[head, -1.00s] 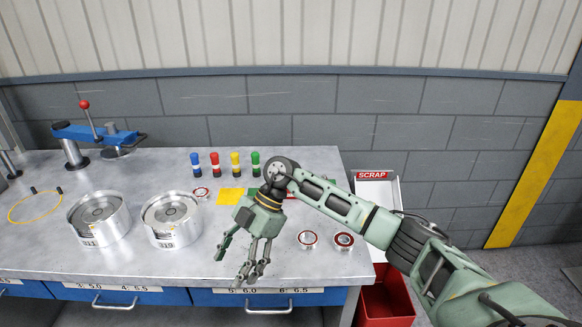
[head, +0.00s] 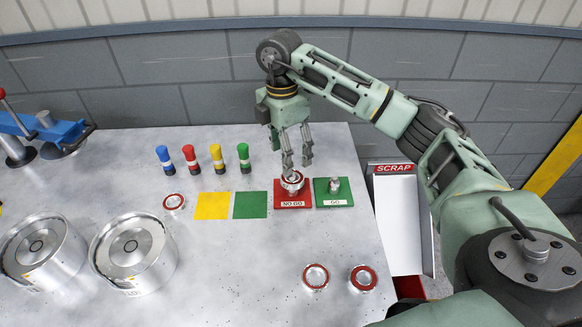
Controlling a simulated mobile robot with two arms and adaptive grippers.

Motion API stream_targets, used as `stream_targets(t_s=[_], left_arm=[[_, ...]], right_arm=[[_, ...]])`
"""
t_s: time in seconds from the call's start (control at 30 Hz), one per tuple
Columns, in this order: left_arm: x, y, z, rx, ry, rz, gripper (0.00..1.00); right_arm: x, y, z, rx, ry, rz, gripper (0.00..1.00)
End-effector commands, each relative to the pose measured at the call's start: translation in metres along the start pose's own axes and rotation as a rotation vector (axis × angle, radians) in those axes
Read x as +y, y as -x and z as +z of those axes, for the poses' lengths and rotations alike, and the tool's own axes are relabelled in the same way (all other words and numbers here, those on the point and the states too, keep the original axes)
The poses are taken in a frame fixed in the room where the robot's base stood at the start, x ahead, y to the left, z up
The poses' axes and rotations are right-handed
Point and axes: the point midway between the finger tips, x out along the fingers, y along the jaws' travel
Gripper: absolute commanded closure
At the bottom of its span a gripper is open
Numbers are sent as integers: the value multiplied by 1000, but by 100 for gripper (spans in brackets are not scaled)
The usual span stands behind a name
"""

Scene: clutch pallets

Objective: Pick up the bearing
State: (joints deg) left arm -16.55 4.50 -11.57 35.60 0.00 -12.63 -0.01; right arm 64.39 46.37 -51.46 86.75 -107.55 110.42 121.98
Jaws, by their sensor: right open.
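A bearing with a red ring (head: 292,177) sits at the top of the post on the red NO GO block (head: 281,203). I cannot tell how far down the post it sits. My right gripper (head: 298,163) hangs just above it, fingers pointing down, open and empty; contact is unclear. Two more bearings lie flat near the table's front right, one on the left (head: 316,277) and one on the right (head: 363,279). Another bearing (head: 174,202) lies left of the yellow square. My left gripper is out of view.
The green GO block (head: 334,201) with a metal post stands beside the NO GO block. Yellow (head: 213,205) and green (head: 250,205) squares lie to the left. Several coloured-capped plugs (head: 190,158) stand behind. Two metal housings (head: 135,253) stand at left. A SCRAP chute (head: 402,220) is beyond the right edge.

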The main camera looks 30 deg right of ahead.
Motion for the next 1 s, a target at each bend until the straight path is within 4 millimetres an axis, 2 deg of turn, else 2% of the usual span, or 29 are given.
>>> stream_targets(t_s=[0.03, 0.1, 0.2, 0.37, 0.5, 0.63, 0.8, 1.0], left_arm=[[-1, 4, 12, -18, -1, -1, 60], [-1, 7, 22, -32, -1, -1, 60], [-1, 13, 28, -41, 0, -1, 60], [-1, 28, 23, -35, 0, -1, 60], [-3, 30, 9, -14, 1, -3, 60], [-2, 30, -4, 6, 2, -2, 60], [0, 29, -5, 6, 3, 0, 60], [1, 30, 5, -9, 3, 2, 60]], right_arm=[[-1, -6, 1, -2, -1, -5, 36], [-2, -14, 1, -1, 0, -4, 36], [-2, -23, 3, 0, -1, -5, 36], [-5, -46, 10, 1, 0, -6, 36], [-4, -65, 9, 1, 2, -3, 36], [-3, -70, 9, 2, 2, 0, 36], [-3, -70, 9, 2, 2, 0, 37], [-3, -70, 9, 2, 2, 0, 55]])
